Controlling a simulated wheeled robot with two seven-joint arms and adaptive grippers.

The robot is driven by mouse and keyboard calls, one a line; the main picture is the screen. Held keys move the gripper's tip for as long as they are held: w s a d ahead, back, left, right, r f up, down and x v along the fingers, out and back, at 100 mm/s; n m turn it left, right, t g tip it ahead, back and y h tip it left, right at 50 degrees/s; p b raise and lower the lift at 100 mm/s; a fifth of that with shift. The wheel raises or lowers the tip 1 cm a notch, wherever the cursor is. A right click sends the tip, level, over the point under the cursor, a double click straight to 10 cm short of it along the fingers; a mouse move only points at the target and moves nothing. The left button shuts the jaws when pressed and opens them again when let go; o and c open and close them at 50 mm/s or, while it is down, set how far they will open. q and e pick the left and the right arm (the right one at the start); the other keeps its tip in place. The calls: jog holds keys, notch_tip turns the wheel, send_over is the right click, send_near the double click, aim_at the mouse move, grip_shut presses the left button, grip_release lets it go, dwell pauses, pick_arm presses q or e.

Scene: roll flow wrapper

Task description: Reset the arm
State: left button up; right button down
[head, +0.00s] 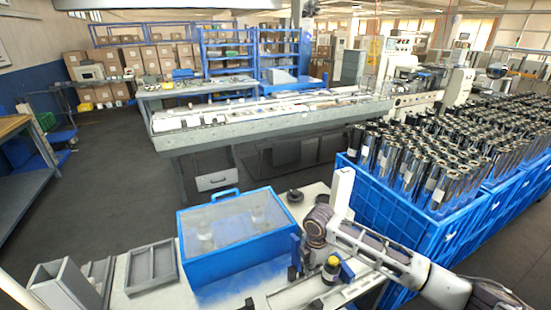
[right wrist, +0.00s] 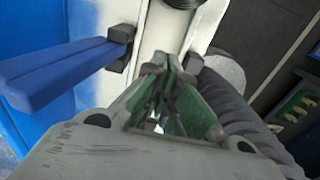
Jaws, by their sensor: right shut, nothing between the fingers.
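My right arm (head: 385,255) reaches in from the lower right of the head view over the white worktable (head: 220,297). Its wrist bends downward beside a white upright post (head: 341,190). My right gripper (right wrist: 170,68) shows in the right wrist view, with its green-lined fingers shut and nothing between them. A blue bar (right wrist: 65,72) with a black end lies left of the fingers, apart from them. The fingers are hard to make out in the head view. My left gripper is not in view.
A blue box with a clear lid (head: 232,262) stands left of the arm. A grey tray (head: 152,267) lies farther left. Blue crates (head: 395,222) full of shiny cylinders stand close on the right. A long machine table (head: 230,135) is behind.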

jog(key=s+a+m+t+y, duration=0.2)
jog(key=s+a+m+y, duration=0.1)
jog(key=s+a+m, duration=0.55)
jog(key=s+d+r+m+t+h, duration=0.1)
jog(key=s+d+m+t+h, duration=0.15)
jog(key=s+d+m, duration=1.05)
notch_tip(320, 180, down, 34)
jog(key=s+d+n+g, duration=0.1)
jog(key=s+n+g, duration=0.1)
jog(key=s+d+f, duration=0.2)
jog(key=s+f, duration=0.7)
jog(key=s, duration=0.2)
jog(key=s+d+f+g, duration=0.1)
jog(key=s+d+f, duration=0.1)
jog(key=s+f, duration=0.7)
jog(key=shift+s+f, duration=0.35)
jog(key=shift+s, duration=0.55)
